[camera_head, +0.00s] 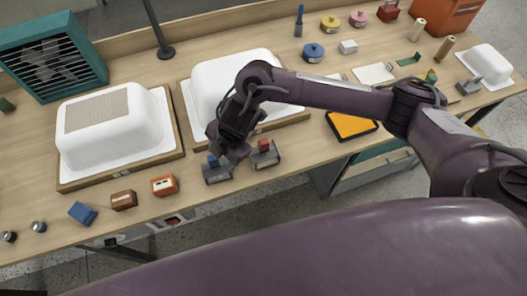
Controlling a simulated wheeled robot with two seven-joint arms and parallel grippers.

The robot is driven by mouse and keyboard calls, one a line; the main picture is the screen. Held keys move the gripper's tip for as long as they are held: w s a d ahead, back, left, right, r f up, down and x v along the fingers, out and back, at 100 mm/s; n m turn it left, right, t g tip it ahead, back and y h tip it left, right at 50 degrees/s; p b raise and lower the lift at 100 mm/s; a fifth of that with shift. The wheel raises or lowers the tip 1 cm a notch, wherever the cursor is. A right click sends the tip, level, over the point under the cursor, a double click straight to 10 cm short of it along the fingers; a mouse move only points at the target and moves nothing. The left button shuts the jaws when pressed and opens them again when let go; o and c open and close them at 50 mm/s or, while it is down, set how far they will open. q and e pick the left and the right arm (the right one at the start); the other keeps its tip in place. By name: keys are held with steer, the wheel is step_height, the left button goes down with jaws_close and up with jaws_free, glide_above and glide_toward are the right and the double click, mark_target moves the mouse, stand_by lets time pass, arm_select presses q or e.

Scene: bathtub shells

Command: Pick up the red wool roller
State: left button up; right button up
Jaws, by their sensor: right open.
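My right gripper (229,152) points down and is open, close above and between these two, nearer the blue-topped one. It appears to hold nothing; any contact is hard to tell. My left gripper is not in view.
White tub shells (112,127) on wooden boards stand behind and to the left. An orange box (165,185), a brown box (124,200) and a blue block (82,213) line the front edge. A teal fan box (50,59) stands back left. An orange-topped tray (351,125) lies right.

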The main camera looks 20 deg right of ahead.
mark_target(264, 141)
steer(key=d+h, duration=0.1)
steer(key=d, duration=0.3)
steer(key=w+d+h, duration=0.1)
steer(key=d, duration=0.3)
steer(key=w+d+r+g+h, duration=0.1)
steer(key=d, duration=0.3)
steer(key=shift+w+h, duration=0.15)
steer(key=shift+h, duration=0.15)
steer(key=shift+d+f, duration=0.15)
steer(key=shift+f, duration=0.65)
steer(key=f+b, duration=0.1)
steer(key=f, duration=0.4)
steer(key=shift+w+f+b, duration=0.2)
steer(key=shift+f+b, duration=0.15)
steer(key=shift+f, duration=0.05)
jaws_close()
